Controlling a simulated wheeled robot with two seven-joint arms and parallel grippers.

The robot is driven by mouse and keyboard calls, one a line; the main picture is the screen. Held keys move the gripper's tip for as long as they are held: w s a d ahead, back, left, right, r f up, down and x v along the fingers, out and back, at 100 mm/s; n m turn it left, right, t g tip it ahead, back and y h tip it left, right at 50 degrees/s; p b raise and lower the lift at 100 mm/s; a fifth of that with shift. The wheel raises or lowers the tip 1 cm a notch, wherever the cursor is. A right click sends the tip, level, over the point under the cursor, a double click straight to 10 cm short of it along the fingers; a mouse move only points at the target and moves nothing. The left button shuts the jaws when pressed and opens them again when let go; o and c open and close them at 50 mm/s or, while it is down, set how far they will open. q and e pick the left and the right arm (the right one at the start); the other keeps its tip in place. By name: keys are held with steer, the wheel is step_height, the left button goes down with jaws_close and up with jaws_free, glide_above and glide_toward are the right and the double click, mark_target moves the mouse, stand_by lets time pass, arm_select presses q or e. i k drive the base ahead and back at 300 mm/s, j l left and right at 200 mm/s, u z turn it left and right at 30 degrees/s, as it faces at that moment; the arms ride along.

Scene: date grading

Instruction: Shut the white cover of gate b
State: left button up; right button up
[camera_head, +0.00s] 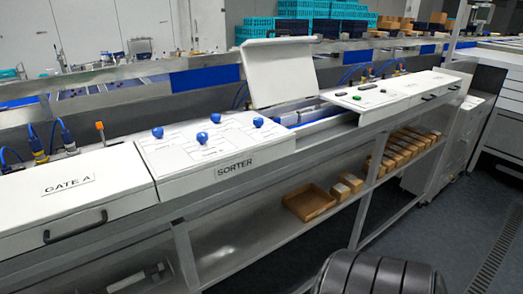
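A white cover (279,71) stands raised and tilted slightly back, just right of the sorter panel. I take it for the gate b cover, but no gate b label can be read on it. Below it is an open gap (308,112) in the line, with blue and grey parts inside. The cover's lower edge is at the back of this gap. Neither of my grippers is in view.
Left of the gap is the white sorter panel (212,150) with several blue knobs. The gate A cover (75,198) lies shut at left, with a black handle. A white control panel (361,97) is right of the gap. Boxes sit on the lower shelf (262,226).

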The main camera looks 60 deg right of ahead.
mark_target(279, 70)
steer(key=k+z, duration=0.35)
steer(key=k+l+z, duration=0.1)
steer(key=z, duration=1.3)
